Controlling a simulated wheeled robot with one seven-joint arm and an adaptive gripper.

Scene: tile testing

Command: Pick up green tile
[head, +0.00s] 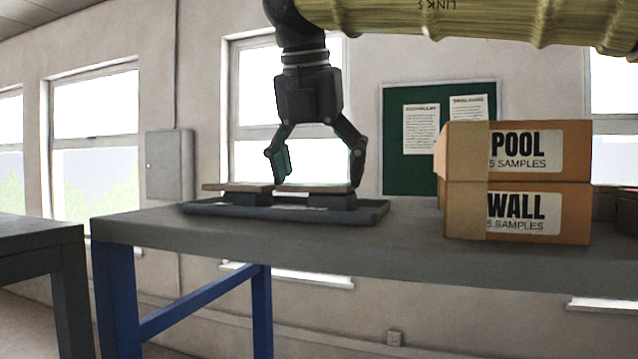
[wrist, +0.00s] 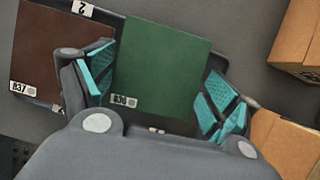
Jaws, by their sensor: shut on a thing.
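The green tile (wrist: 162,62) lies flat in the wrist view, with a small white label at its lower left corner. My gripper (wrist: 157,92) has its teal-padded fingers at the tile's left and right edges and is shut on it. In the head view my gripper (head: 317,172) points down over the tray (head: 350,214), with the tile, seen edge-on (head: 313,188), between its fingertips. The tile appears at the level of its dark support block, and I cannot tell whether there is a gap under it.
A dark brown tile (wrist: 52,48) lies just left of the green one, close to my left finger. Two stacked cardboard boxes (head: 540,183) stand on the grey table (head: 415,240) to the right. The table's left end is clear.

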